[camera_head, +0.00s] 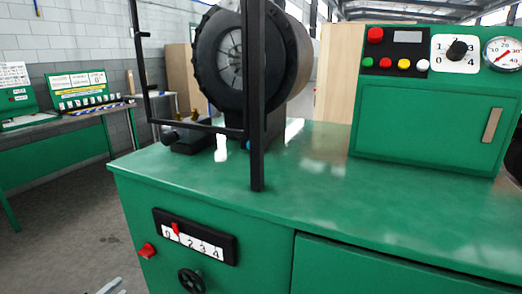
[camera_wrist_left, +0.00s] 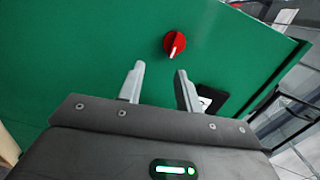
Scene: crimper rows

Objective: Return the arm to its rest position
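My left gripper (camera_head: 112,287) just shows at the bottom edge of the head view, low in front of the green machine's front panel. In the left wrist view the two grey fingers of this gripper (camera_wrist_left: 160,70) stand apart with nothing between them. A red rotary knob (camera_head: 147,250) is on the front panel, up and to the right of the gripper in the head view. In the left wrist view the knob (camera_wrist_left: 174,43) is beyond the fingertips, apart from them. My right gripper is in neither view.
The green crimper bench (camera_head: 340,215) carries a black round crimping head (camera_head: 220,60) behind a black frame (camera_head: 257,150). A control box (camera_head: 430,125) with buttons and a gauge stands right. A numbered slider scale (camera_head: 195,240) and black handwheel (camera_head: 191,281) are on the front. Floor at left is clear.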

